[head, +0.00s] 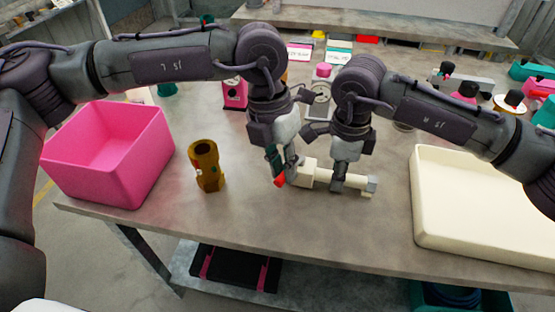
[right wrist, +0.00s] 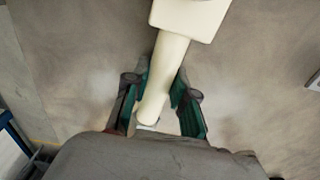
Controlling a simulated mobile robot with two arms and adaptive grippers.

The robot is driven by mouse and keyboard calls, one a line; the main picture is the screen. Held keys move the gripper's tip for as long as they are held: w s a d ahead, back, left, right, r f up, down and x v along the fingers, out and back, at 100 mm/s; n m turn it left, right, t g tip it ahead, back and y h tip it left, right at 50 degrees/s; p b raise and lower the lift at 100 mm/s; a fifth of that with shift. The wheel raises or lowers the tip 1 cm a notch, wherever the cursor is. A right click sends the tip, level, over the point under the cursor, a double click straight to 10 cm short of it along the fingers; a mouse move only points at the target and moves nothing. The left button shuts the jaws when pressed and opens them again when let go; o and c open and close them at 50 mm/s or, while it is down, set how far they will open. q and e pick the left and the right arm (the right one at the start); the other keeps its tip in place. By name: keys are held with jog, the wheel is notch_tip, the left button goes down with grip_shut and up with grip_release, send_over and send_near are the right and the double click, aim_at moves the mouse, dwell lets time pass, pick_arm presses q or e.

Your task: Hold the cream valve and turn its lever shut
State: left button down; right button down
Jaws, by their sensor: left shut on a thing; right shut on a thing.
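The cream valve (head: 357,184) lies on its side, close above or on the table in the middle; I cannot tell if it touches. My right gripper (head: 338,184) is shut around its pipe. In the right wrist view the cream pipe (right wrist: 165,75) runs between the green-padded fingers of the right gripper (right wrist: 158,110), with a wider block at the top. My left gripper (head: 284,176) is at the left end of the valve, shut on a red piece (head: 279,182) that looks like the lever. The fingers hide most of the lever, so its angle is unclear.
A brown-gold fitting (head: 205,165) stands left of the grippers, beside a pink bin (head: 135,160). A cream tray (head: 480,245) is on the right. Pink-topped parts and gauges stand behind my arms. The table's front middle is clear.

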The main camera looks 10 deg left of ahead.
aim_at(281, 174)
pick_arm(q)
jog(key=shift+s+d+n+t, duration=0.2)
jog(key=shift+d+n, duration=0.3)
jog(key=shift+n, duration=0.55)
jog(key=shift+s+d+n+t, duration=0.15)
jog(key=shift+d+n, duration=0.35)
jog(key=shift+n, duration=0.55)
pick_arm(e)
jog(key=shift+a, duration=0.1)
pick_arm(q)
jog(key=shift+w, duration=0.1)
jog(key=c, duration=1.1)
grip_release()
notch_tip(281, 174, up, 12)
jog(key=a, duration=0.2)
jog(key=shift+a, duration=0.15)
jog(key=shift+f, duration=0.1)
pick_arm(e)
jog(key=c, duration=0.9)
grip_release()
